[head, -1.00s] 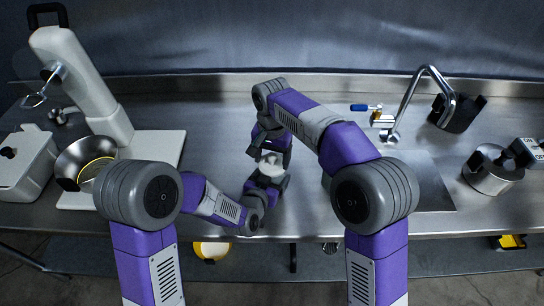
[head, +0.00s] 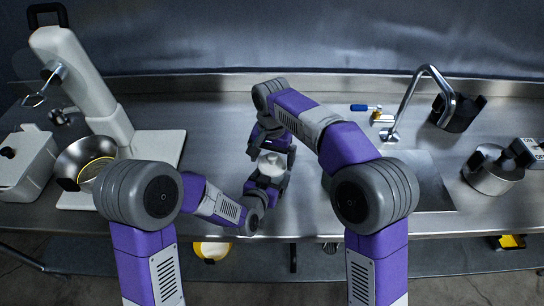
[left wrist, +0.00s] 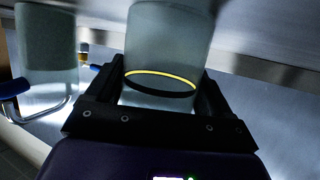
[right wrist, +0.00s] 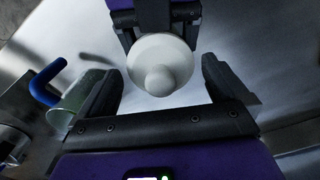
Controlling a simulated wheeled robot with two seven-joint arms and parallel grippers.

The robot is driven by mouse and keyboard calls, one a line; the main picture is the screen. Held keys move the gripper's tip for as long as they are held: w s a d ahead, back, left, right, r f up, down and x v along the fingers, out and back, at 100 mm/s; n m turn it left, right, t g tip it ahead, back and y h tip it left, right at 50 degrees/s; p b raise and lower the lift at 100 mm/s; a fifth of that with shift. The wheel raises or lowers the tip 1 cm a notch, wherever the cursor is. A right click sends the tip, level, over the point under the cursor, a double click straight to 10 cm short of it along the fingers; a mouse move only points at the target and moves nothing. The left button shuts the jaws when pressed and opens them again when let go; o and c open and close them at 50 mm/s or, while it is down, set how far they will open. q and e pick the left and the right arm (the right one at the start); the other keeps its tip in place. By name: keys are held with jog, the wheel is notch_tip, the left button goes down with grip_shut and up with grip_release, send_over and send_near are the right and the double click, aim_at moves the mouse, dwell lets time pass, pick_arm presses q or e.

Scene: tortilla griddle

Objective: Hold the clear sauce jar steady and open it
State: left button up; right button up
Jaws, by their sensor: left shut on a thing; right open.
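The clear sauce jar (left wrist: 168,45) stands between the fingers of my left gripper (left wrist: 160,95), which is shut on it. A dark band with a yellow line circles the jar low down. Its white round lid with a knob (right wrist: 160,75) sits on top; it also shows in the head view (head: 271,166). My right gripper (right wrist: 160,95) is open and empty, its fingers apart on either side just short of the lid, not touching it. In the head view my left gripper (head: 267,183) holds the jar from the front, and my right gripper (head: 271,148) is just behind it.
A translucent vessel with a blue handle (right wrist: 75,108) stands near my right gripper. A white stand mixer (head: 85,85) and metal bowl (head: 80,155) are at left. A faucet (head: 405,100) and a metal pot (head: 492,175) are at right.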

aim_at(272, 156)
notch_tip(272, 156, up, 12)
dwell(0.6)
pick_arm(q)
jog(key=o, duration=0.8)
jog(key=shift+c, duration=0.2)
jog(key=shift+o, duration=0.5)
jog(key=shift+c, duration=1)
jog(key=shift+r, duration=0.15)
